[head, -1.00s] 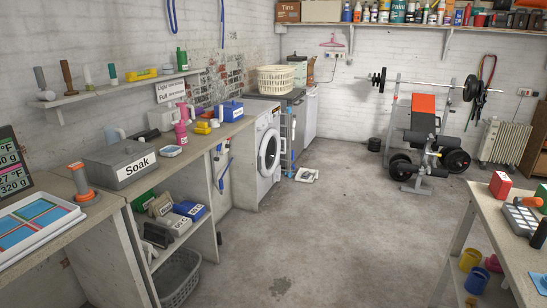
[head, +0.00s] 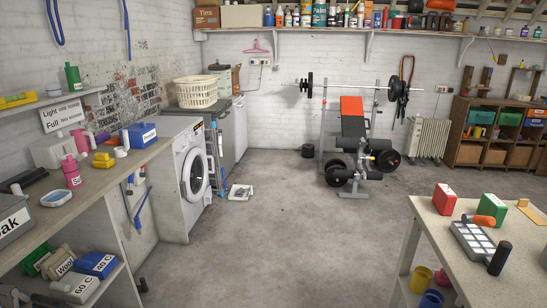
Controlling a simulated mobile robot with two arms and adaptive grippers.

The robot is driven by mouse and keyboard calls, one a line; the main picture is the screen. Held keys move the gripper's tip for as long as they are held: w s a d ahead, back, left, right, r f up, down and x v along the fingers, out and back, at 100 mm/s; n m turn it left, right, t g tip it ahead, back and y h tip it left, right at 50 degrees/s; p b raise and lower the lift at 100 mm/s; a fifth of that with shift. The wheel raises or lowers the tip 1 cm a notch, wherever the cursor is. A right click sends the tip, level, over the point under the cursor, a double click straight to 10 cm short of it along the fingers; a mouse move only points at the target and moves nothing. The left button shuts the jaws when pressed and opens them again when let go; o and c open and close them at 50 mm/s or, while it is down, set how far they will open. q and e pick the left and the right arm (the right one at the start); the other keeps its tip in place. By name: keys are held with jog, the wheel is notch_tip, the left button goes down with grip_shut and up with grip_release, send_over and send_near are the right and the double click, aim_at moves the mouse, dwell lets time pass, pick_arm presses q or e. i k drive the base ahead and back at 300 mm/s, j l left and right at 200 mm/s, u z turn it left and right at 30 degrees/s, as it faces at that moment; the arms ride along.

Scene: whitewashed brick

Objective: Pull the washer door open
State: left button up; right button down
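The white washer (head: 172,205) stands at the left, at the end of the long bench, with its front facing right. Its round door (head: 195,174) has a pale rim and dark glass. The door appears closed flat against the front, seen at a steep angle. I cannot make out the door handle. Neither of my grippers shows in the head view.
A workbench (head: 92,189) with bottles and boxes runs along the left. A tall pale unit stands beyond the washer. A white item (head: 240,192) lies on the floor past it. A table (head: 440,236) stands at right; the middle floor is clear.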

aim_at(196, 172)
jog(key=i+u, duration=0.1)
jog(key=i, duration=0.9)
jog(key=i+l, duration=0.2)
jog(key=i, duration=0.8)
jog(key=j+u, duration=0.05)
